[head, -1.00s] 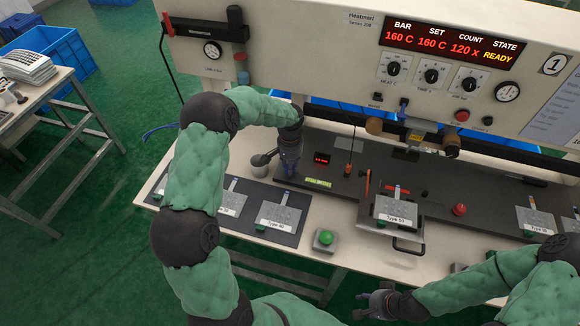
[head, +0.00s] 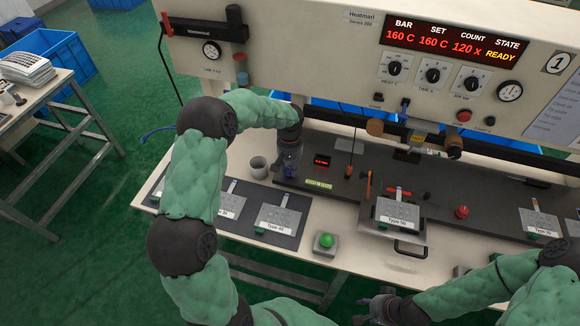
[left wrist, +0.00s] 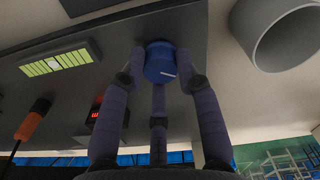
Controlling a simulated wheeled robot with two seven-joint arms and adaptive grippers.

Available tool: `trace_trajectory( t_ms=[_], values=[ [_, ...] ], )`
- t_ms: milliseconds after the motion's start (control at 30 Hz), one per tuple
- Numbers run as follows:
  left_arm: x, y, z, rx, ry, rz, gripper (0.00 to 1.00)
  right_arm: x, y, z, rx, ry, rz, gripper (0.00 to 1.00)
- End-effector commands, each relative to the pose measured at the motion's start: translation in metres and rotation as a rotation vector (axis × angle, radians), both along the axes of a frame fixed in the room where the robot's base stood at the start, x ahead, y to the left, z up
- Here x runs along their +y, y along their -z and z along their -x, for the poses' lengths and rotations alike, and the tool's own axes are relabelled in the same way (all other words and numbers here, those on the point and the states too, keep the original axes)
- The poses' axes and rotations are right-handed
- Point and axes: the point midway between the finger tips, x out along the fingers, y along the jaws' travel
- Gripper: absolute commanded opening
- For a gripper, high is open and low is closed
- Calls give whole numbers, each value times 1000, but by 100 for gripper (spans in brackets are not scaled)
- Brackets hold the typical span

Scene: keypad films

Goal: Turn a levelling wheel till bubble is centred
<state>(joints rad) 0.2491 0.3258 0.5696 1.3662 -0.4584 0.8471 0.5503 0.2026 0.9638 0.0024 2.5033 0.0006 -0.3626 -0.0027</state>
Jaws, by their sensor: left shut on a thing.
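The levelling wheel is a blue knob (left wrist: 160,66) with a pale mark on its side, between my left gripper's fingers in the left wrist view. My left gripper (head: 289,172) is shut on it at the left end of the dark machine bed; in the head view the fingers mostly hide the wheel. The yellow-green bubble level (head: 319,184) lies on the bed just right of the wheel. It also shows in the left wrist view (left wrist: 72,59), with a pale bubble near its middle. My right gripper (head: 368,310) is low in the head view, away from the bed, its fingers unclear.
A grey cup (head: 258,167) stands close left of my left gripper. A small red display (head: 322,162) and an orange-handled tool (head: 349,165) are on the bed. A Type 50 plate (head: 397,213) and a green button (head: 326,242) are in front.

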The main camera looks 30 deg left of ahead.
Motion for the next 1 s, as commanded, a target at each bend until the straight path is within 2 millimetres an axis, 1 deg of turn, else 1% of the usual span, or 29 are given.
trace_trajectory(
  t_ms=[33, 267, 300, 367, 633, 767, 867, 1000],
  values=[
    [4, -6, -6, -19, -4, -6, 0, 0, 0, 0, 0, 0, 0, 40],
    [4, -6, -6, -20, -3, -7, 0, 0, 0, 0, 0, 0, 0, 40],
    [4, -6, -6, -20, -3, -7, 38, 0, 0, 0, 0, 0, 0, 40],
    [4, -6, -6, -19, -3, -7, 55, 0, 0, 0, 0, 0, 0, 40],
    [2, -3, -3, -8, -1, -3, 55, 0, 0, 0, 0, 0, 0, 40],
    [2, -6, -2, -8, 0, -3, 55, 0, 0, 0, 0, 0, 0, 40],
    [2, -15, -2, -8, -1, -3, 55, 0, 0, 0, 0, 0, 0, 40],
    [2, -40, -3, -11, 0, -4, 55, 0, 0, 0, 0, 0, 0, 40]
  ],
)
